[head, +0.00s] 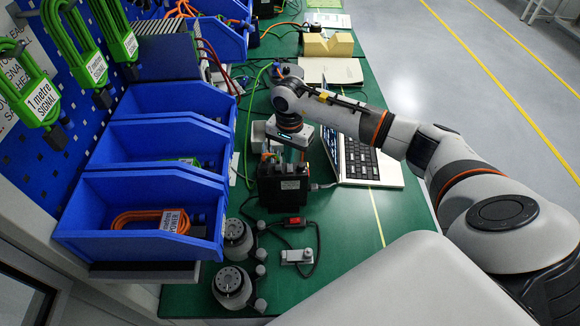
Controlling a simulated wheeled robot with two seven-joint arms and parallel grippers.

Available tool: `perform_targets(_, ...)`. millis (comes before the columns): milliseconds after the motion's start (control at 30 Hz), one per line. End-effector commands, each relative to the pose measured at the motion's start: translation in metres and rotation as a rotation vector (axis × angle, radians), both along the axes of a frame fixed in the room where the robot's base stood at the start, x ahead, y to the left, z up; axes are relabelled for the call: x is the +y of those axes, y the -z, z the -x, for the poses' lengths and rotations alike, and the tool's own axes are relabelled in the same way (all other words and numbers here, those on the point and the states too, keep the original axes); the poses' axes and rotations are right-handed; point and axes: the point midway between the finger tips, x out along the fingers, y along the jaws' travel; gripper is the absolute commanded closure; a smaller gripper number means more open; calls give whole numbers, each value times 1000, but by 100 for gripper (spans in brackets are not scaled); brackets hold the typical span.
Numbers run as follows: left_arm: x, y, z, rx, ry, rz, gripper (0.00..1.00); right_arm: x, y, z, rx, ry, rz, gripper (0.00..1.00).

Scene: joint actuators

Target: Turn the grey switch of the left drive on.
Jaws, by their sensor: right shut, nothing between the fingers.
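My right arm reaches in from the right. Its gripper (291,152) points down just behind a black drive box (284,188) on the green bench. The fingers are small and partly hidden; they look shut with nothing held. I cannot tell whether they touch anything. A small grey box with a knob (297,256), possibly the grey switch, lies on a cable in front of the black box. Its on or off position is too small to read. A red switch or connector (293,221) lies between them. My left gripper is not in view.
Two round grey actuators (232,286) stand at the bench's near left. Blue bins (140,222) line the left side, one holding an orange cable. An open laptop (372,167) stands right of the black box. Loose cables cross the bench. The near right bench surface (350,225) is clear.

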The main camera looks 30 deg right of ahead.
Motion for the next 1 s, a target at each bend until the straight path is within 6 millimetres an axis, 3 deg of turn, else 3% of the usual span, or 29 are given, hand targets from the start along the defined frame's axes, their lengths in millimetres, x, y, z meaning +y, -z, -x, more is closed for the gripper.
perform_targets(1000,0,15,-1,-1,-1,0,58,0,16,0,0,0,0,100)
